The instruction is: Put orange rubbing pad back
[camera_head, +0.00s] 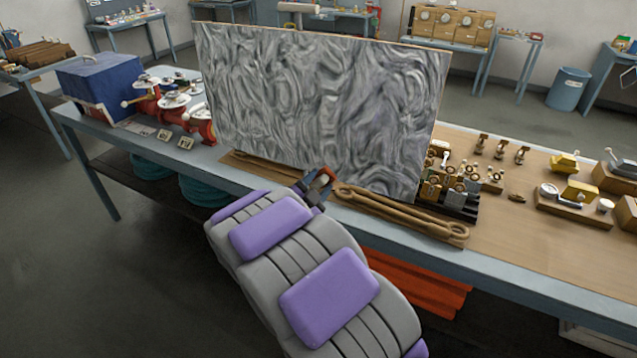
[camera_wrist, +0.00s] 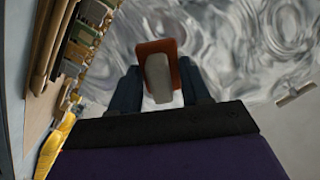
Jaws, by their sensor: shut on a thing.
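The orange rubbing pad (camera_wrist: 184,70) with a pale grey part (camera_wrist: 158,78) sits between my gripper's fingers (camera_wrist: 160,88) in the wrist view. My gripper is shut on it. In the head view my gripper (camera_head: 317,187) is at the front of the bench, before the lower middle of the large grey swirled panel. A small bit of the orange pad (camera_head: 327,175) shows at its tip. The swirled panel also fills the background of the wrist view (camera_wrist: 235,40). I cannot tell whether the pad touches the panel.
The panel (camera_head: 320,100) stands upright on the bench (camera_head: 560,275), behind a long brown wooden piece (camera_head: 400,212). Brass and wooden fittings (camera_head: 455,185) crowd its right end. Red clamps (camera_head: 200,122) and a blue box (camera_head: 98,85) stand left. Bare brown bench top lies right of centre.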

